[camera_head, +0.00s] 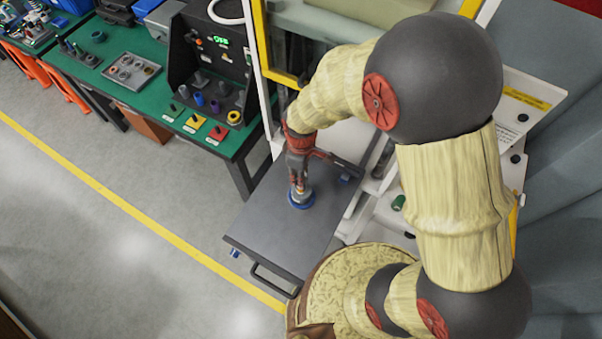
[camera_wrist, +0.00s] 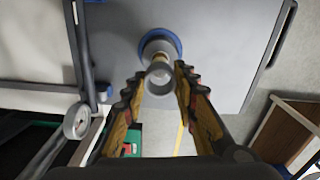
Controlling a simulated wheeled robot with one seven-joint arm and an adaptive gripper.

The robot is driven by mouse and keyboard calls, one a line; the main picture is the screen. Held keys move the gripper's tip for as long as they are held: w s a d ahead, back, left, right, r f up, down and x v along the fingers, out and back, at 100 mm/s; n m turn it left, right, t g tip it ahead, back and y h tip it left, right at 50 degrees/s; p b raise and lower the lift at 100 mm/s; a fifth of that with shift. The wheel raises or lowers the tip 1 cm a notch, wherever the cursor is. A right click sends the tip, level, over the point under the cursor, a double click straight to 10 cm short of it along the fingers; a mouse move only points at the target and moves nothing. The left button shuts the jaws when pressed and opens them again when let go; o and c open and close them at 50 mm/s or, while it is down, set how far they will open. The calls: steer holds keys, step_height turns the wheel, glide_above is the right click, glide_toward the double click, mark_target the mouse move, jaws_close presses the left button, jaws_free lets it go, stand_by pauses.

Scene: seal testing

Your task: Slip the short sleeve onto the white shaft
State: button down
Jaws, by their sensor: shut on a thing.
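My gripper (camera_wrist: 159,76) is shut on a short grey sleeve (camera_wrist: 159,88), a ring-like tube between the fingertips in the wrist view. The white shaft (camera_wrist: 159,47) stands in a round blue base (camera_wrist: 177,43) just beyond the sleeve. The sleeve overlaps the shaft in this view, and I cannot tell whether it is around it or only in front of it. In the head view my gripper (camera_head: 299,183) points down over the blue base (camera_head: 301,204), and its fingers hide most of the shaft and sleeve.
The blue base stands on a dark grey cart top (camera_head: 262,232) with clear room around it. A green bench (camera_head: 140,88) at left holds a metal tray (camera_head: 131,72), a black test panel (camera_head: 215,60) and coloured pads (camera_head: 195,122). A white machine frame stands behind the cart.

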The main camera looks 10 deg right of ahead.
steer(key=shift+f, duration=0.1)
steer(key=shift+f+b, duration=1.2)
steer(key=shift+f, duration=0.35)
steer(key=shift+f, duration=0.3)
steer(key=c, duration=1.7)
jaws_free()
steer(key=o, duration=0.5)
steer(key=shift+o, duration=0.2)
steer(key=shift+r, duration=0.15)
